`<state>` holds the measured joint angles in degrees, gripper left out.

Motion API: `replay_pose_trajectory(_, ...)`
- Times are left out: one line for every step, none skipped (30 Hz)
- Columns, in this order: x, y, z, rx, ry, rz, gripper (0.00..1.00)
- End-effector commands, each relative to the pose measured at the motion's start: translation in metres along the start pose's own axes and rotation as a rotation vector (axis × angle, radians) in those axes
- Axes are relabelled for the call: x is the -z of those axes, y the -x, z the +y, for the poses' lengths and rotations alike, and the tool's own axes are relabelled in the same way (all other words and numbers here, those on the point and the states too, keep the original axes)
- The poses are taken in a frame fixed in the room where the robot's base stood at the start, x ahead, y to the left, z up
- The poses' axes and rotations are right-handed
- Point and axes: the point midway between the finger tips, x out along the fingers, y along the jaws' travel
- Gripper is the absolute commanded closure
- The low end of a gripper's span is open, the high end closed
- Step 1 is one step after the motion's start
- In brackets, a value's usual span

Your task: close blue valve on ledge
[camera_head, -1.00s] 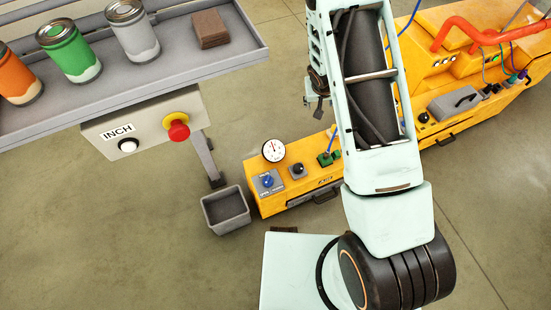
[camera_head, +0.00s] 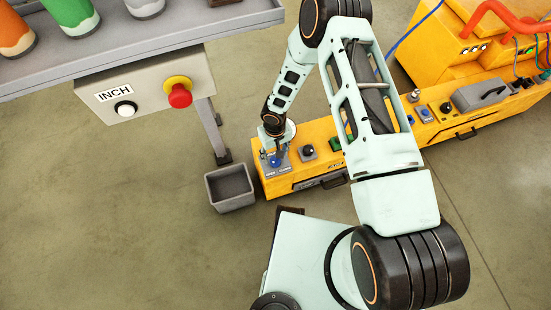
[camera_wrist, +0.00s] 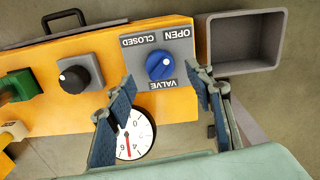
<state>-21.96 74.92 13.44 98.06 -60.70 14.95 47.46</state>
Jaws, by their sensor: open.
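The blue valve knob (camera_wrist: 160,66) sits on a grey plate (camera_wrist: 140,62) marked OPEN, CLOSED and VALVE, on the yellow ledge (camera_wrist: 181,108). A small white mark on the knob seems to lean toward the OPEN side. In the head view the knob (camera_head: 275,161) shows at the ledge's near left end, just under my gripper (camera_head: 273,147). In the wrist view my gripper (camera_wrist: 148,92) is open and empty. Its fingers stand apart on either side of the valve's lower side, and the knob lies beyond the tips. I see no contact.
A round white gauge (camera_wrist: 137,136) stands partly behind one finger. A black knob (camera_wrist: 74,79) and a green part (camera_wrist: 14,84) sit along the ledge. A grey bin (camera_head: 231,187) stands beside the ledge's end. A control box with a red button (camera_head: 180,96) hangs nearby.

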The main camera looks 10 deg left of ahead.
Motion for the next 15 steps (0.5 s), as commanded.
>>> replay_pose_trajectory(-0.001, -0.013, 0.000, 0.000, 0.001, -0.001, 0.52)
replay_pose_trajectory(0.000, -0.017, 0.000, 0.000, 0.001, 0.000, 0.52)
replay_pose_trajectory(-0.001, -0.023, 0.000, 0.001, 0.000, 0.000, 0.52)
replay_pose_trajectory(0.000, -0.027, 0.000, 0.001, 0.000, 0.000, 0.52)
replay_pose_trajectory(0.000, -0.030, 0.000, 0.000, 0.000, 0.001, 0.52)
replay_pose_trajectory(0.000, -0.034, 0.000, 0.000, 0.000, 0.001, 0.52)
replay_pose_trajectory(0.000, -0.036, 0.000, 0.001, 0.000, 0.001, 0.52)
replay_pose_trajectory(0.000, -0.038, 0.000, 0.001, 0.000, 0.001, 0.52)
replay_pose_trajectory(0.000, -0.040, 0.000, 0.000, 0.000, 0.001, 0.52)
replay_pose_trajectory(0.001, -0.041, 0.000, 0.000, 0.000, 0.002, 0.52)
replay_pose_trajectory(0.001, -0.042, 0.000, 0.000, 0.000, 0.002, 0.52)
replay_pose_trajectory(0.001, -0.042, 0.000, 0.000, 0.000, 0.003, 0.52)
replay_pose_trajectory(0.001, -0.042, 0.000, 0.000, 0.000, 0.003, 0.52)
replay_pose_trajectory(0.001, -0.042, 0.000, 0.000, 0.000, 0.003, 0.52)
replay_pose_trajectory(0.001, -0.042, 0.000, 0.000, 0.000, 0.003, 0.52)
